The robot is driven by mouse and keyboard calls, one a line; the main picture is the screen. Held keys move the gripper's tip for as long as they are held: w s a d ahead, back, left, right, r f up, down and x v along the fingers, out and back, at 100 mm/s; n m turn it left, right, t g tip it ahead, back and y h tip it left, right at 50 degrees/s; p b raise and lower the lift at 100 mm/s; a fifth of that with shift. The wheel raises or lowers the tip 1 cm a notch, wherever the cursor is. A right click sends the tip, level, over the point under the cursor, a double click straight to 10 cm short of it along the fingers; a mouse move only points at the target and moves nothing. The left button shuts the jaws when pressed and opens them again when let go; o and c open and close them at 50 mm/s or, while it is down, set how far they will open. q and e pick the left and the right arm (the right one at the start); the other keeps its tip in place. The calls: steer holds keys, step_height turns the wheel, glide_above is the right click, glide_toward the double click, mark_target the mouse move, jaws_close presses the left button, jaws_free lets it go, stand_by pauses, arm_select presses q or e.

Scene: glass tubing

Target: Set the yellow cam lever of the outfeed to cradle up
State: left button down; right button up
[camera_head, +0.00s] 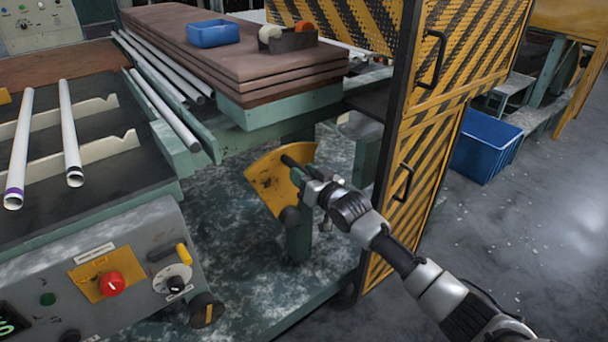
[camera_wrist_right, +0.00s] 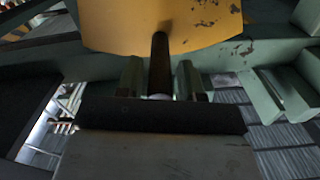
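The yellow cam lever (camera_head: 268,182) is a worn, chipped yellow plate on a green post below the stacked boards. A dark rod-shaped handle (camera_head: 292,163) shows at its upper part, and a dark round hub (camera_head: 290,216) at its lower end. My right gripper (camera_head: 308,178) is at the handle, coming from the right. In the right wrist view the yellow plate (camera_wrist_right: 160,25) fills the top, and the dark handle (camera_wrist_right: 160,60) stands between my two spread fingers (camera_wrist_right: 159,80). A gap shows on each side of it. My left gripper is out of view.
A grey control panel (camera_head: 130,258) with a red knob (camera_head: 111,284) is at lower left. Glass tubes (camera_head: 70,130) lie on notched rails at left. A striped yellow-black guard door (camera_head: 425,165) stands close right of the lever. A blue crate (camera_head: 484,145) is beyond it.

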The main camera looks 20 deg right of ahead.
jaws_close()
steer(key=shift+a, duration=0.1)
